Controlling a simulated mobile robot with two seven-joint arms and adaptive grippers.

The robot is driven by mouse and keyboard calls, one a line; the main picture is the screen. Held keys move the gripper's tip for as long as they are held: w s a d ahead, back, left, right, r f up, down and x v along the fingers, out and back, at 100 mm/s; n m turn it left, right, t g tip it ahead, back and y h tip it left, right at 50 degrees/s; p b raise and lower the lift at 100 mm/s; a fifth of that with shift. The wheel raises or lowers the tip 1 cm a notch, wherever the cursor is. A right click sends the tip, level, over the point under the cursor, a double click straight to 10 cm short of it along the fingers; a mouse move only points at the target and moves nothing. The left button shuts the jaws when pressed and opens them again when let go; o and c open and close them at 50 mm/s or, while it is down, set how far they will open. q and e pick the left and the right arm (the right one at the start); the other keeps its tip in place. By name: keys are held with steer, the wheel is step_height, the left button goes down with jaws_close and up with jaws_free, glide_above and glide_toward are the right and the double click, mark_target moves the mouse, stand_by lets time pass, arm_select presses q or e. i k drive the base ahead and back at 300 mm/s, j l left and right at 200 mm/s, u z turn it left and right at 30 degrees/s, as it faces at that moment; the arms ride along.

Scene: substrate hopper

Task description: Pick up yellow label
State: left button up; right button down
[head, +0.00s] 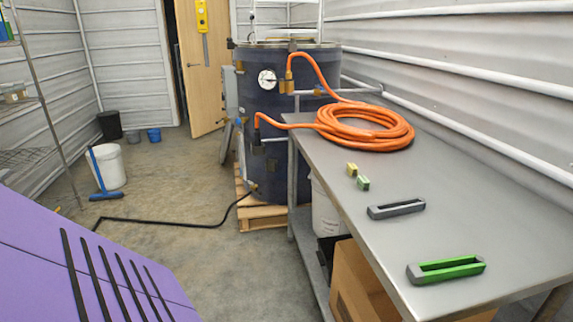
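A small yellow block-like piece (352,169), which may be the yellow label, sits on the grey metal table (330,195) near its left edge. A similar small green piece (363,183) lies just in front of it, very close or touching. Further forward on the table are a dark grey slotted holder (396,209) and a green slotted holder (446,270). Both holders look empty. Neither of my grippers is in view.
A coiled orange hose (365,128) lies at the table's far end and runs to a dark blue tank (262,105) on a wooden pallet (275,217). A cardboard box (358,285) is under the table. A black hose (170,222) crosses the floor left of the table.

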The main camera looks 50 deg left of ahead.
mark_target(350, 167)
steer(key=u, duration=1.2)
steer(key=z, duration=2)
steer(key=u, duration=2)
steer(key=i+j+z, duration=0.1)
steer(key=z, duration=0.3)
steer(key=j+z, duration=0.15)
steer(key=z, duration=0.25)
steer(key=i+j+z, duration=0.15)
steer(key=j, duration=0.2)
steer(key=i+j+z, duration=0.15)
steer(key=j, duration=0.2)
steer(key=j+z, duration=0.2)
steer(key=j, duration=0.15)
